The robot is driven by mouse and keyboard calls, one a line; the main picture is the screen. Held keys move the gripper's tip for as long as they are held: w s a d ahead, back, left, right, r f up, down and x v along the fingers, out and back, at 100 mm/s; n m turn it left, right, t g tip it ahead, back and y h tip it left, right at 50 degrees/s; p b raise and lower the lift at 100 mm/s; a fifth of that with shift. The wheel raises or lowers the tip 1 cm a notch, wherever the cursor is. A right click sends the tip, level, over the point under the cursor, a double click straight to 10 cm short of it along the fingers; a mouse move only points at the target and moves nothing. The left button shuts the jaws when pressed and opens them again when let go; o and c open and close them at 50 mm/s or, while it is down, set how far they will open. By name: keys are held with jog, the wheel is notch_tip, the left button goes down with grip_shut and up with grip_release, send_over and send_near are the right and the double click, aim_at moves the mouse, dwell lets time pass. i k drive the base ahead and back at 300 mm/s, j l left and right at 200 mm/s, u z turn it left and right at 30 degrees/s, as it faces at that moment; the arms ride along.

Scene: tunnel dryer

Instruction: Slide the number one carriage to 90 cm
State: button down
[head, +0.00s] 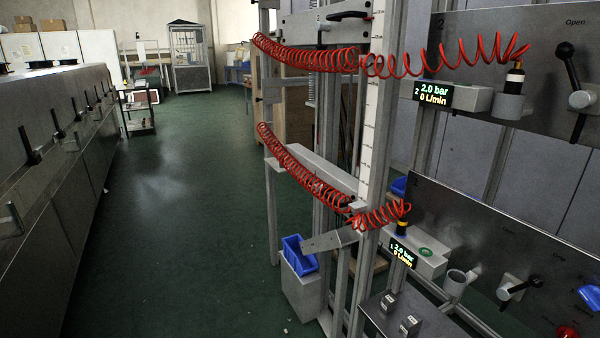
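A tall upright post carries a white scale strip (372,130) with small marks; its numbers are too small to read. A grey bracket with a black handle (348,16) sits high on the post. Lower down, a grey angled plate (330,240) juts left from the post near the lower red coiled hose (300,172). My gripper is not in view.
The panel marked 2 (545,30), with a black lever (568,65), is at upper right. An upper red hose (310,55) crosses the post. A blue bin (299,253) stands on a grey box. A long grey machine (50,160) lines the left; green floor (185,200) between is clear.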

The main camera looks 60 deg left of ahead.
aim_at(339, 179)
jog(key=u, duration=1.9)
